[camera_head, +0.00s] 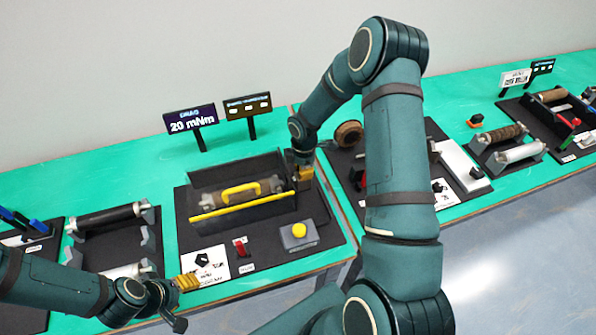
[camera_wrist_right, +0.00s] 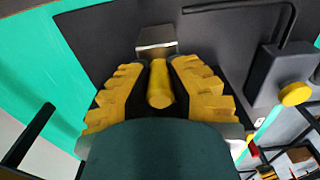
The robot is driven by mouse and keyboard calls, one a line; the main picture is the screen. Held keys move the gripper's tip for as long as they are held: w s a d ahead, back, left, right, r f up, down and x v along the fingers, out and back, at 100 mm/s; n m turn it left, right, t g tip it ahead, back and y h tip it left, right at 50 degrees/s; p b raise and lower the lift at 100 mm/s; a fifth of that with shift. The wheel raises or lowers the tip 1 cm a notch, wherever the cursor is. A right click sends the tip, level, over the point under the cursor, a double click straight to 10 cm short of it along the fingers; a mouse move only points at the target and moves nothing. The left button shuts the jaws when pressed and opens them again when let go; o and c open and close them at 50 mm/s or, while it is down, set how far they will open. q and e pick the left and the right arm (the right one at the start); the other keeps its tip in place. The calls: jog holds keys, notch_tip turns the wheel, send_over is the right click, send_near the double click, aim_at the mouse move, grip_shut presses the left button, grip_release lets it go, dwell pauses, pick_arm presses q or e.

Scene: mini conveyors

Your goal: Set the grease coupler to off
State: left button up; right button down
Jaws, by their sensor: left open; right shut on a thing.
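My right gripper (camera_head: 303,174) is at the right end of the middle station's roller housing. In the right wrist view its ribbed yellow fingers (camera_wrist_right: 160,95) are shut on a yellow rounded handle (camera_wrist_right: 160,85), with a metal block (camera_wrist_right: 156,42) just beyond. I take this handle to be the grease coupler's, but I cannot read its name or setting. My left gripper (camera_head: 187,282) is open and empty, low at the left, near the station's front left corner.
The middle station's black base (camera_head: 270,258) carries a clear cover with a yellow handle (camera_head: 240,190), a grey box (camera_head: 299,236) with a yellow knob and a red lever (camera_head: 240,248). A display (camera_head: 191,119) reads 20 mNm. Other stations stand on both sides.

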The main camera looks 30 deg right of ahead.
jog(key=shift+s+d, duration=0.25)
jog(key=shift+d, duration=0.55)
pick_arm(q)
jog(key=shift+d, duration=0.1)
pick_arm(e)
jog(key=c, duration=0.8)
grip_release()
jog(key=shift+c, duration=0.2)
jog(key=shift+w+r, duration=0.1)
jog(key=shift+r, duration=0.1)
notch_tip(320, 180, up, 12)
jog(key=shift+f, duration=0.2)
